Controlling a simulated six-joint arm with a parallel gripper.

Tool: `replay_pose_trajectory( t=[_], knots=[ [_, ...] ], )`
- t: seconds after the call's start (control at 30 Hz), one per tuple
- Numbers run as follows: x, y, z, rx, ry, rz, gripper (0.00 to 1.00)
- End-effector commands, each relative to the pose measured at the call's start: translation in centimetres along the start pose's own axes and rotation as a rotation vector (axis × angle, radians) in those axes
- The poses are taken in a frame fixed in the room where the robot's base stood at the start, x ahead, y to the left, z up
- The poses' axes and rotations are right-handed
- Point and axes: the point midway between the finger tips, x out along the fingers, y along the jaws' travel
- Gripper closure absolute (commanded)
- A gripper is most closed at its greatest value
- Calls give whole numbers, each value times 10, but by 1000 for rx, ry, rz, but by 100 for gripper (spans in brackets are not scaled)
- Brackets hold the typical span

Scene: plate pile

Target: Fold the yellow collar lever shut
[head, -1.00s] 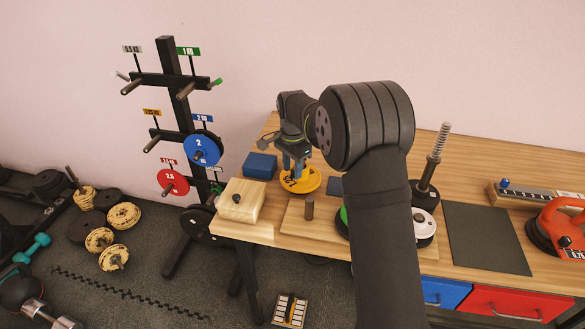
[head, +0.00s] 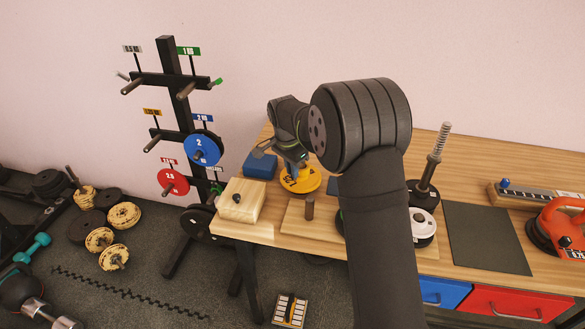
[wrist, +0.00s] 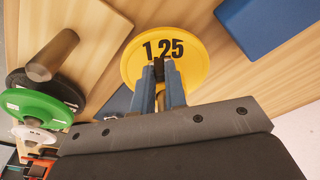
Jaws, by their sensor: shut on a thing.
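My gripper (head: 291,172) reaches down at the yellow plate (head: 308,185) on the wooden table. The wrist view shows the yellow plate (wrist: 203,48) marked 1.25, lying flat. There the blue fingers of my gripper (wrist: 160,74) are shut on a small black part at the plate's middle, probably its knob; the fingers hide most of it. I cannot make out a yellow collar lever in either view.
A pale wooden block (head: 240,201) sits at the table's left corner. A green plate (wrist: 38,106) shows in the wrist view. A dark mat (head: 487,238) lies bare at right.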

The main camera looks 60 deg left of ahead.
Motion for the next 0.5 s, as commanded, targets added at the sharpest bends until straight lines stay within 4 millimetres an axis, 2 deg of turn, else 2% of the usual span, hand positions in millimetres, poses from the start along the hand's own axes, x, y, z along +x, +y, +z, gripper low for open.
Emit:
replay_pose_trajectory(
  t=[0.27,0.3,0.37,0.4,0.5],
  knots=[
    [0,0,0,1,5,0,100],
    [0,0,0,1,5,0,82],
    [0,0,0,1,4,0,70],
    [0,0,0,0,4,0,65],
    [0,0,0,0,4,0,65]
  ],
)
